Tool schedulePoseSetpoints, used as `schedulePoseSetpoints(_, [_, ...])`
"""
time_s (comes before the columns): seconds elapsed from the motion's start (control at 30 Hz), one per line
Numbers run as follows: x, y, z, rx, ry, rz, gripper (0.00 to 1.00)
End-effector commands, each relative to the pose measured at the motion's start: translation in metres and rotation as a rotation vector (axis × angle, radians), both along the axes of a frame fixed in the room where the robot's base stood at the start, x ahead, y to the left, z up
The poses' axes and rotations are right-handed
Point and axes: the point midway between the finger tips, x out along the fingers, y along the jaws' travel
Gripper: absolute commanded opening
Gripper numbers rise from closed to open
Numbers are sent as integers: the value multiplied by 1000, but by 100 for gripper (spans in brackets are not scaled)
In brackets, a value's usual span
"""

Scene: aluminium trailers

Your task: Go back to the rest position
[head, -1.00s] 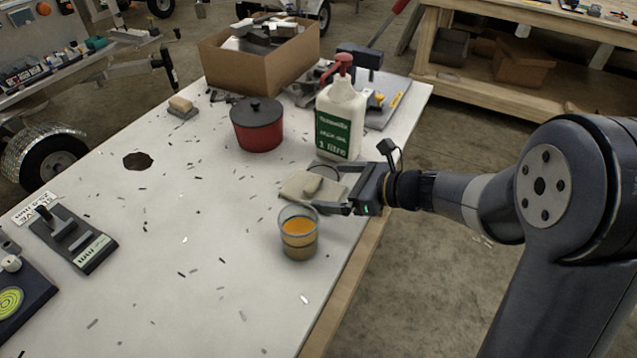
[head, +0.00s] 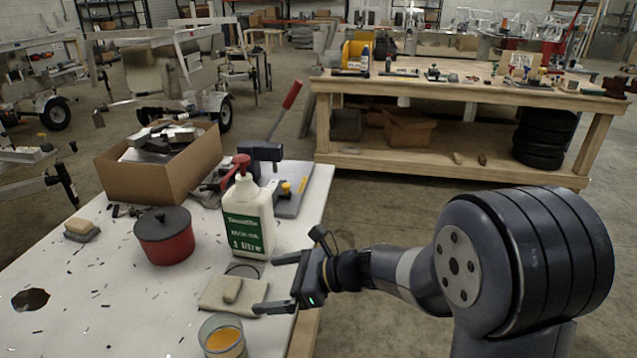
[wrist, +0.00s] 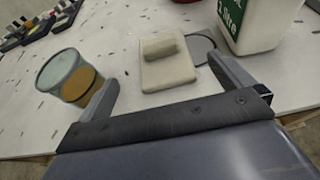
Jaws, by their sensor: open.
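My gripper (head: 272,283) is open and empty at the right edge of the white table (head: 60,290), its two fingers pointing left. In the wrist view, my gripper (wrist: 165,92) has its fingers spread, with nothing held between them. A beige pad with a small block on it (head: 222,298) lies on the table just beyond the fingertips; it also shows in the wrist view (wrist: 165,68). A glass of orange liquid (head: 222,338) stands nearer, cut off by the head view's bottom edge. In the wrist view the glass (wrist: 70,78) appears beside the left finger.
A white bottle with a red pump (head: 248,215) stands close behind my gripper. A red pot with a dark lid (head: 165,240) and a cardboard box (head: 175,178) stand farther left. A wooden workbench (head: 440,160) is at the back right. Open floor lies between the tables.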

Motion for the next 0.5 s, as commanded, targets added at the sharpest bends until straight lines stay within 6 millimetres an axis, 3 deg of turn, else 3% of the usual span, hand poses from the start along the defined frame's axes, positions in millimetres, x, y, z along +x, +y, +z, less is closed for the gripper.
schedulePoseSetpoints(0.5, [6,94,-40,-1,3,4,100])
